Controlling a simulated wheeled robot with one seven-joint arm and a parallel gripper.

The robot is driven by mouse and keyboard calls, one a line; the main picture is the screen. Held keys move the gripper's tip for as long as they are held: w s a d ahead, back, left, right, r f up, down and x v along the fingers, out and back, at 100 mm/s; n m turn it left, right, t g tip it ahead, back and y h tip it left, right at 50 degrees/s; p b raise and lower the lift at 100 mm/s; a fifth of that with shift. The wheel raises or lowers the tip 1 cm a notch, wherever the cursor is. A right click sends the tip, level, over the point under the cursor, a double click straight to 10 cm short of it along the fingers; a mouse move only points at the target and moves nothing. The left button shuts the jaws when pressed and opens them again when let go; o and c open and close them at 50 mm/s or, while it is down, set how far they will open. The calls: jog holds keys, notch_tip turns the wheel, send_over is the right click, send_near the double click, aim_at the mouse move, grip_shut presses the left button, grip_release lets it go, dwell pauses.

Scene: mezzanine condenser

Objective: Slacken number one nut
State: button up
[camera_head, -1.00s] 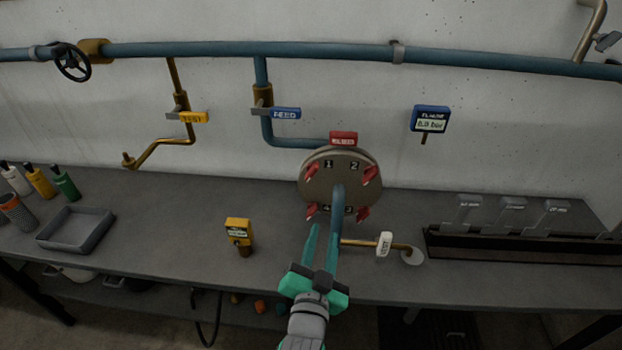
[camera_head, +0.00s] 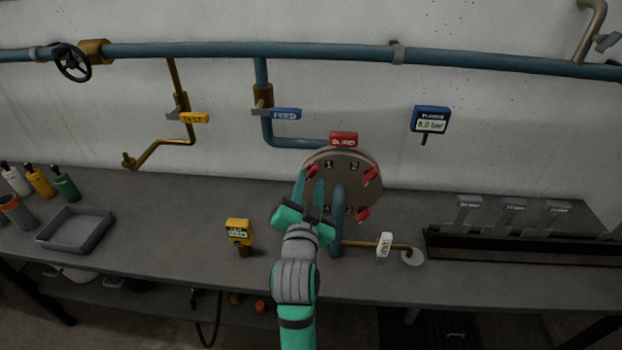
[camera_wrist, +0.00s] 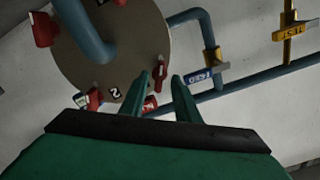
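The round metal cover (camera_head: 341,190) has red nuts around its rim and painted numbers. The number one nut (camera_head: 313,170) is at its upper left, beside the "1" mark; it also shows in the wrist view (camera_wrist: 161,72). My gripper (camera_head: 310,178) is open and in front of the cover's left side. In the wrist view its two fingertips (camera_wrist: 160,78) are apart, with the number one nut showing between them. I cannot tell whether they touch it. The number two nut (camera_head: 371,174) is at the upper right. My gripper hides the lower-left nut.
A blue pipe (camera_head: 338,225) stands in front of the cover. A vent line with a white tag (camera_head: 384,244) runs right from it. A red sign (camera_head: 343,139) tops the cover. The blue feed handle (camera_head: 286,113) is up left.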

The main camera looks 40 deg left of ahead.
jog(key=shift+x, duration=1.15)
grip_shut()
